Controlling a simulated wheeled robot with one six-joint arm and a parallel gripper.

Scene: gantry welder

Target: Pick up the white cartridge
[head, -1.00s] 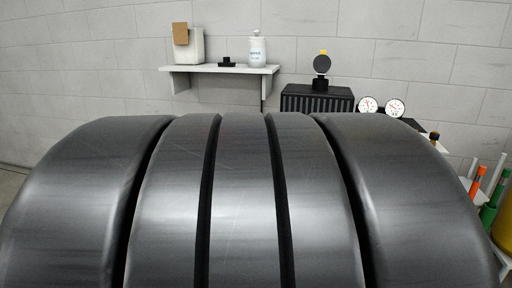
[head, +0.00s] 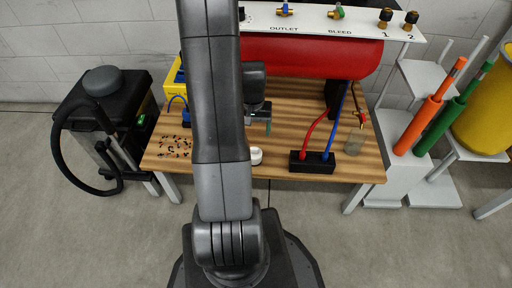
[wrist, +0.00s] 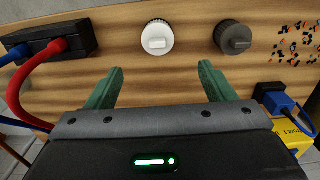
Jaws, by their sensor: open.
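The white cartridge (head: 256,156) is a short round piece near the front edge of the wooden bench (head: 222,170). In the wrist view the white cartridge (wrist: 157,37) shows a knurled rim and a raised bar on top, ahead of my fingertips. My gripper (wrist: 158,80) has two green fingers, spread apart with nothing between them. In the head view my gripper (head: 258,118) hangs over the bench behind the cartridge, partly hidden by my arm. The cartridge is apart from the fingers.
A dark grey knob-like cartridge (wrist: 233,37) sits beside the white one. A black block (head: 312,162) with red and blue hoses stands to the right. Small scattered parts (head: 180,148) lie left. A red tank (head: 310,56) hangs above the bench's rear.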

